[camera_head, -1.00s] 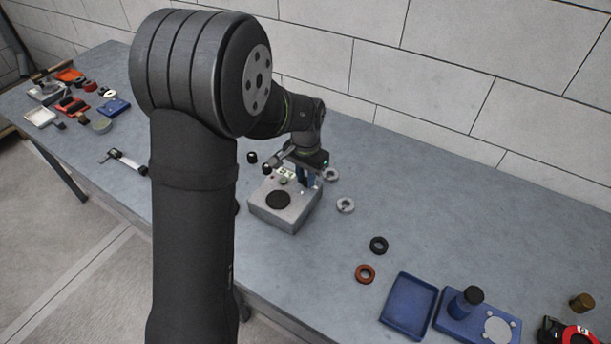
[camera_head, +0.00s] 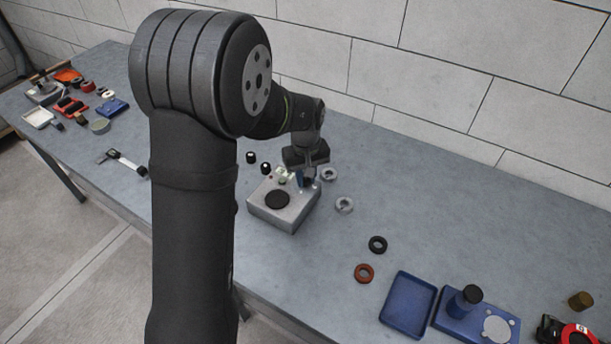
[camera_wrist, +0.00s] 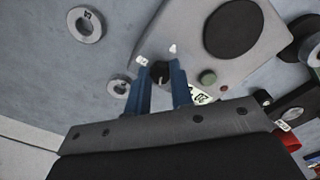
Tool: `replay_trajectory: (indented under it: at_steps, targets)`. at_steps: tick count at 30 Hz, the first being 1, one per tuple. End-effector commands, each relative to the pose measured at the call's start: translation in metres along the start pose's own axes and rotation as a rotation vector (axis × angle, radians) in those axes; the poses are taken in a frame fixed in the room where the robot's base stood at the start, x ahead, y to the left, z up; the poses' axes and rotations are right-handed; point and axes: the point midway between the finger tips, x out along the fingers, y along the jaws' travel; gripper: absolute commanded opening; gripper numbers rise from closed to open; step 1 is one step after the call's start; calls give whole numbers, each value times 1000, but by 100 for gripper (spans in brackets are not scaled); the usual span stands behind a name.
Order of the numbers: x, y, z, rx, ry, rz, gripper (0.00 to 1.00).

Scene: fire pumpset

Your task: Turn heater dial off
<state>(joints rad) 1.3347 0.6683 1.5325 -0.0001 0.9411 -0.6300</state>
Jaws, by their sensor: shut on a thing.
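The heater is a pale grey box (camera_head: 286,215) with a round black plate (camera_head: 277,199) on top, standing on the bench. In the wrist view its top (camera_wrist: 190,45) and black plate (camera_wrist: 234,28) show at the upper right. My gripper (camera_head: 307,184) is at the back right corner of the box. In the wrist view my gripper's blue fingers (camera_wrist: 160,85) are shut on a small black dial (camera_wrist: 159,70) with a pale mark line. White labels surround the dial. The dial's setting is too small to tell.
Two grey rings (camera_head: 329,174) (camera_head: 344,205) lie right of the heater, and two small black-capped items (camera_head: 251,157) stand behind it to the left. A black ring (camera_head: 377,244), a red ring (camera_head: 364,273) and a blue tray (camera_head: 408,304) are further right. The bench beyond is clear.

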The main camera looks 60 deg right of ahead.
Motion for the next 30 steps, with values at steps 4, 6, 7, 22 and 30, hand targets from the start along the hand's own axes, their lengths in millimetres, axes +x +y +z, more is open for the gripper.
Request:
replay_trajectory:
  at_steps: [4, 6, 7, 22, 30]
  targets:
    - [-1, 1, 0, -139, 1, 1, 0]
    - [-1, 1, 0, -205, 1, 1, 0]
    - [-1, 1, 0, -233, 1, 1, 0]
    - [-1, 3, -1, -612, 1, 1, 0]
    - [-1, 3, -2, -701, 2, 1, 0]
